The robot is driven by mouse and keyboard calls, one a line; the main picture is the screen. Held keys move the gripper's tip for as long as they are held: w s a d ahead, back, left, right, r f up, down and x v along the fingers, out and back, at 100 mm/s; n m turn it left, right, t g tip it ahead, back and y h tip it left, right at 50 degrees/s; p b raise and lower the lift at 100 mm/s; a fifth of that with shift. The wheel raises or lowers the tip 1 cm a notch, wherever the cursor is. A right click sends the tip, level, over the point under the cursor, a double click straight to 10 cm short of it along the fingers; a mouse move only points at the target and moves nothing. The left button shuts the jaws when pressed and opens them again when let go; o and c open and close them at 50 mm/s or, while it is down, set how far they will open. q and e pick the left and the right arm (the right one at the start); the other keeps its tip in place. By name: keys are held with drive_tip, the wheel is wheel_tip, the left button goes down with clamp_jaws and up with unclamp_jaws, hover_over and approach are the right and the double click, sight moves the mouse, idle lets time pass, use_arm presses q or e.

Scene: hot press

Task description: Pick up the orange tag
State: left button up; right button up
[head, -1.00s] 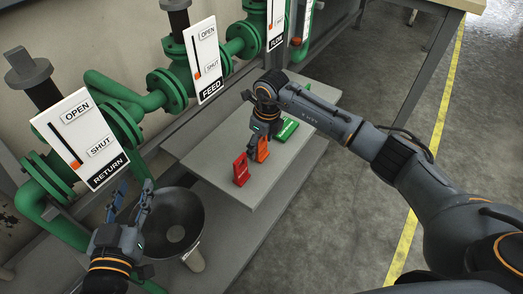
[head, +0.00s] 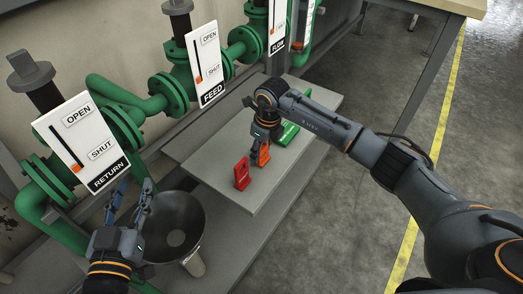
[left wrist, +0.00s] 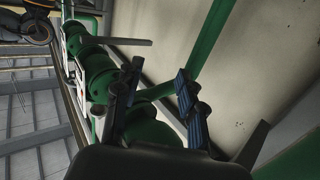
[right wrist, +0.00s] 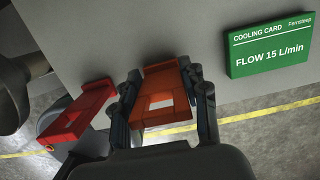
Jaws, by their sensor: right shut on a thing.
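The orange tag (head: 263,155) stands on the grey shelf (head: 200,160), between a red tag (head: 242,173) and a green card (head: 288,133). My right gripper (right wrist: 160,75) is shut on the orange tag, with one finger on each side of it in the right wrist view. From the head view I cannot tell whether the tag is clear of the shelf. My left gripper (head: 131,198) is open and empty at the lower left, beside the dark round bowl. Its spread fingers also show in the left wrist view (left wrist: 158,75).
The red tag stands close beside the orange one. A dark bowl (head: 165,215) sits left of the shelf. Green pipes and valves with RETURN (head: 85,140) and FEED (head: 207,65) panels run along the wall. The front of the shelf is clear.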

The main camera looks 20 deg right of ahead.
drive_tip(key=r, duration=0.1)
drive_tip(key=r+p, duration=0.1)
drive_tip(key=r, duration=0.1)
drive_tip(key=r+p, duration=0.1)
drive_tip(key=shift+s+a+r, duration=0.1)
drive_tip(key=shift+s+r, duration=0.15)
drive_tip(key=shift+s, duration=0.15)
use_arm(q)
drive_tip(key=s+a+f+g+y+p, duration=0.1)
drive_tip(key=s+a+f+g+y, duration=0.1)
drive_tip(key=s+f+g, duration=0.4)
drive_tip(key=s+a+f+g+y+p, duration=0.1)
drive_tip(key=s+a+f+g+p, duration=0.1)
drive_tip(key=s+a+f+g, duration=0.2)
drive_tip(key=shift+s+a+f+n+g+y, duration=0.35)
drive_tip(key=shift+s+f+g, duration=1.45)
drive_tip(key=shift+s+f, duration=1.15)
use_arm(e)
drive_tip(key=s+a+r, duration=0.2)
drive_tip(key=s+r, duration=0.6)
drive_tip(key=s, duration=0.5)
drive_tip(key=shift+a+r, duration=0.15)
drive_tip(key=shift+r, duration=0.05)
use_arm(q)
drive_tip(key=shift+s+r, duration=0.25)
drive_tip(key=shift+r, duration=0.05)
